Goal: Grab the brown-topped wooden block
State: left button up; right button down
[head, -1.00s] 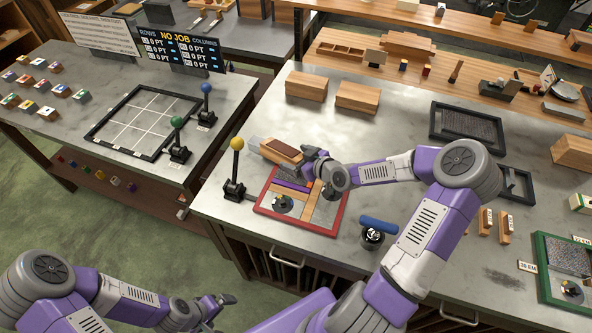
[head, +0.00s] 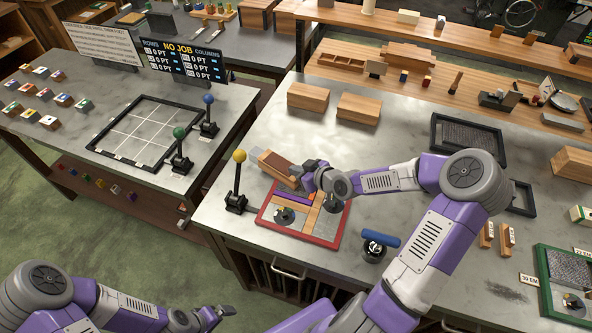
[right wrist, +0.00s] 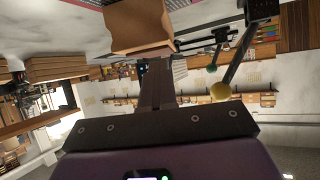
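The brown-topped wooden block (head: 276,163) is at the upper left corner of the red-framed tray (head: 292,238), with its long side in line with my right gripper. My right gripper (head: 297,174) is at the block's right end and looks shut on it; its fingertips are partly hidden. In the right wrist view the tan block (right wrist: 140,27) shows at the far end of the dark finger (right wrist: 157,85). I cannot tell whether the block touches the table. My left gripper (head: 222,312) is low at the bottom, away from the tables, its opening unclear.
A yellow-knobbed lever (head: 237,180) stands just left of the block. A blue-handled tool (head: 378,243) stands right of the tray. Two wooden blocks (head: 307,96) lie further back. Bare grey table lies between them and my right arm.

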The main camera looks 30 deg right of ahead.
jog(key=shift+d+r+p, duration=0.1)
jog(key=shift+r+p, duration=0.75)
jog(key=shift+r, duration=2.25)
jog(key=c, duration=1.9)
grip_release()
jog(key=o, duration=1.5)
